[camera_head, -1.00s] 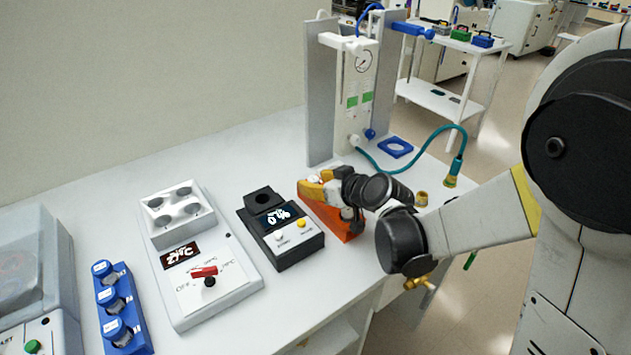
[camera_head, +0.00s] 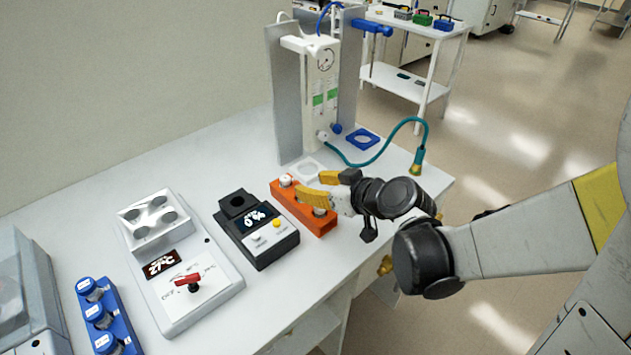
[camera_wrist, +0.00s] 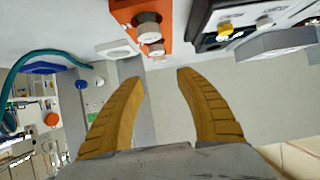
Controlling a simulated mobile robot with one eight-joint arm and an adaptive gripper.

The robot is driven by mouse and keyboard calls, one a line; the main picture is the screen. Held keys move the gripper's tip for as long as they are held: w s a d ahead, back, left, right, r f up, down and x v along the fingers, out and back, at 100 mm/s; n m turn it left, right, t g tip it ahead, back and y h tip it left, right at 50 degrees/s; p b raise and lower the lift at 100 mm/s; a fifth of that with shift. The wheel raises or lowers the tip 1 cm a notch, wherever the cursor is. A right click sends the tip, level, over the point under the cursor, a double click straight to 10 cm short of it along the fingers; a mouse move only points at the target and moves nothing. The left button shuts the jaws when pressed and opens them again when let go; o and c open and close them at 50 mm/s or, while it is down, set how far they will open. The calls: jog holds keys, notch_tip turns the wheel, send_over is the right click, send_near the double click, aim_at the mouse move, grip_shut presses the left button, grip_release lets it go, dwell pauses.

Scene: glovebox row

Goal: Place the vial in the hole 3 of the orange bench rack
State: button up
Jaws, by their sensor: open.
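The orange bench rack (camera_head: 293,208) stands on the white bench. A white-capped vial (camera_head: 286,181) sits upright in its far end. Another round top (camera_head: 320,211) shows at the near end, partly behind my gripper. The hole numbers are not readable. In the wrist view the rack (camera_wrist: 124,14) is at the top, with two round vial tops, one larger (camera_wrist: 148,27) and one smaller (camera_wrist: 153,48). My gripper (camera_head: 311,187) is at the rack's right side, its yellow fingers spread. In the wrist view the fingers (camera_wrist: 158,76) are apart with nothing between them.
A black meter (camera_head: 258,228) stands close left of the rack, then a grey heater block (camera_head: 190,280) and a blue vial rack (camera_head: 118,325). A tall white stand (camera_head: 320,90) with a teal hose (camera_head: 400,130) is behind. A blue square ring (camera_head: 363,139) lies right of the stand.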

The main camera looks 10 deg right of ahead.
jog(key=s+d+r+m+g+h, duration=0.1)
jog(key=s+d+r+m+h, duration=0.1)
jog(key=s+d, duration=0.4)
jog(key=s+d+r+m+g+h, duration=0.1)
jog(key=s+d+m+h, duration=0.3)
jog(key=s, duration=0.7)
jog(key=shift+s+d+r+m+g+h, duration=0.4)
jog(key=shift+d+g+h, duration=0.15)
jog(key=shift+d, duration=0.35)
